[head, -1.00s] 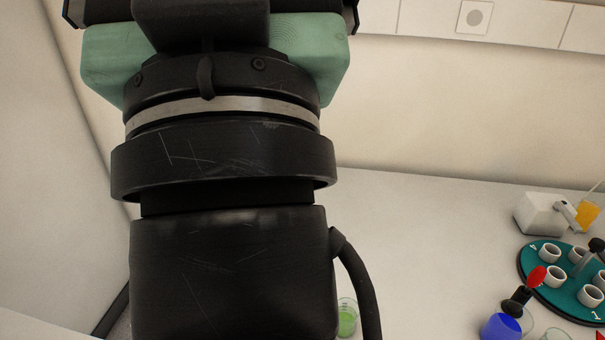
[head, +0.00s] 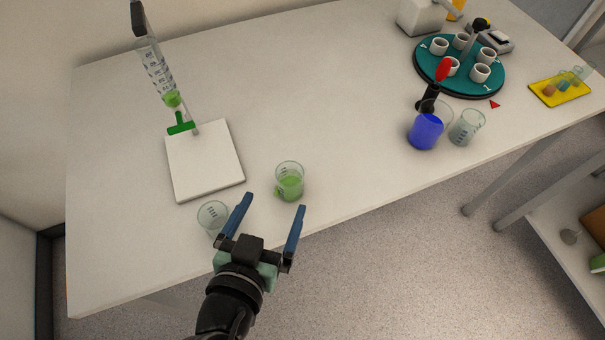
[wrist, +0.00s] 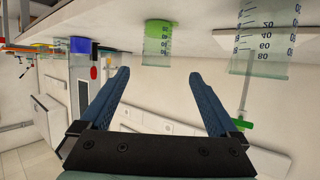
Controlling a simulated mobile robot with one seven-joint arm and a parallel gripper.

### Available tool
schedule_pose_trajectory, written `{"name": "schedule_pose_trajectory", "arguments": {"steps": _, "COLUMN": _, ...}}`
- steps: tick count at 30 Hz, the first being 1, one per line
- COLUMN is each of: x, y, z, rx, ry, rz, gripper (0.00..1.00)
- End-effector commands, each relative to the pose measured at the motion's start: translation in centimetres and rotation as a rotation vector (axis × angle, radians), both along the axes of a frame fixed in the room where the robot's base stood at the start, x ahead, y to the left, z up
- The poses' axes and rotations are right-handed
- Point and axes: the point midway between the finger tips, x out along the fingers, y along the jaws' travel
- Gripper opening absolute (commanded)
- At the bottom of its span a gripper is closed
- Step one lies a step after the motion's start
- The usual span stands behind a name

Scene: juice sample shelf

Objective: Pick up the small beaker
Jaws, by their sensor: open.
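Several beakers stand on the table and I cannot tell for sure which one the task calls small. A beaker with green liquid (head: 289,186) stands near the front edge; it also shows upside down in the wrist view (wrist: 158,38). A clear, seemingly empty beaker (head: 212,215) with a scale stands left of it, partly hidden by my left finger; it shows large in the wrist view (wrist: 262,48). My gripper (head: 275,204) is open and empty at the front edge. Its blue fingers point at the green beaker, which is ahead of the gap, untouched.
Right stand a beaker with blue liquid (head: 425,132) and a clear beaker (head: 467,128). Behind them are a teal carousel (head: 463,85) with white cups and a yellow tray (head: 559,90). Left are a white plate (head: 204,160) and a hanging graduated tube (head: 156,72). The table's middle is free.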

Motion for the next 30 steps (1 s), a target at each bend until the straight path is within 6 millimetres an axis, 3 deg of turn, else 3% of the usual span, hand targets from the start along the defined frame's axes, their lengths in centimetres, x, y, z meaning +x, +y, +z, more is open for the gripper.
{"name": "schedule_pose_trajectory", "arguments": {"steps": 4, "x": 0.1, "y": -0.3, "z": -1.1, "rx": -0.007, "ry": 0.015, "rz": -0.008, "gripper": 0.96}}
{"name": "schedule_pose_trajectory", "arguments": {"steps": 12, "x": 4.5, "y": -1.8, "z": -2.8, "rx": -0.006, "ry": 0.014, "rz": -0.009, "gripper": 0.96}}
{"name": "schedule_pose_trajectory", "arguments": {"steps": 23, "x": 6.9, "y": -2.6, "z": -4.1, "rx": -0.006, "ry": 0.014, "rz": -0.008, "gripper": 0.96}}
{"name": "schedule_pose_trajectory", "arguments": {"steps": 30, "x": 9.5, "y": -3.4, "z": -5.6, "rx": -0.006, "ry": 0.013, "rz": -0.008, "gripper": 0.96}}
